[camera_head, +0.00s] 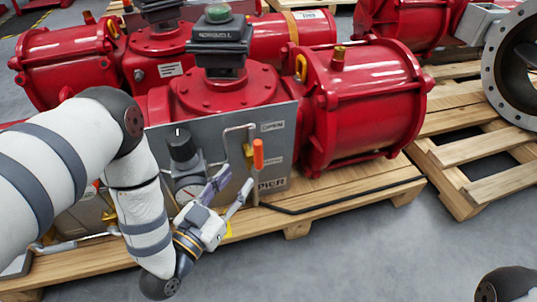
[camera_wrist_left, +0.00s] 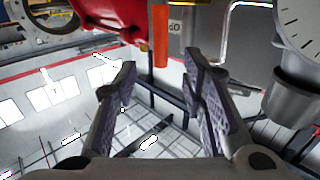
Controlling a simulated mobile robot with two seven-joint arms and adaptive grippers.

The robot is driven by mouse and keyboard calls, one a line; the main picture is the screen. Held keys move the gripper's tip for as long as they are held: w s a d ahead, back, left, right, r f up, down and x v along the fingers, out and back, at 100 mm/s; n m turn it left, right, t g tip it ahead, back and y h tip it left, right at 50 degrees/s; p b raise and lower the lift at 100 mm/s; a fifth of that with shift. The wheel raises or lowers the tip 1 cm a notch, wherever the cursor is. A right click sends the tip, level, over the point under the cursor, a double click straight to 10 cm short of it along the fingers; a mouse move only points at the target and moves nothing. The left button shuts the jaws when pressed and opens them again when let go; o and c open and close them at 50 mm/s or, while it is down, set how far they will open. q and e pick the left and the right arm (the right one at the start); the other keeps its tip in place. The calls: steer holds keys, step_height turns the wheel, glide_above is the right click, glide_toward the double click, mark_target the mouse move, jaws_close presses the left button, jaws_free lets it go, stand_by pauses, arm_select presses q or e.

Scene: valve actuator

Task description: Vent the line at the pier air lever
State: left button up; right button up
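The lever has an orange handle (camera_head: 258,153), standing upright in front of a grey panel (camera_head: 215,118) marked OPEN and PIER. In the left wrist view the orange handle (camera_wrist_left: 160,35) hangs from the top edge, beyond and between the fingertips. My left gripper (camera_head: 239,180) is open and empty, just below and left of the handle in the head view, apart from it. Its two spread fingers with purple pads also show in the left wrist view (camera_wrist_left: 160,82). The rest of the lever is partly hard to make out. My right gripper is not in view.
A dark regulator knob (camera_head: 180,145) and a gauge (camera_head: 190,192) sit on the panel left of the lever. Large red actuator cylinders (camera_head: 365,100) stand behind on a wooden pallet (camera_head: 350,200). The floor (camera_head: 370,255) in front is clear. Another pallet (camera_head: 480,150) stands at right.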

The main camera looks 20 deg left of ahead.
mark_target(256, 156)
arm_select(q)
steer(key=w+b, duration=0.1)
steer(key=w, duration=0.2)
steer(key=w+d+b, duration=0.1)
steer(key=w, duration=0.2)
steer(key=w+d+b, duration=0.1)
steer(key=w, duration=0.3)
steer(key=shift+f, duration=0.1)
steer(key=shift+w, duration=0.25)
jaws_close()
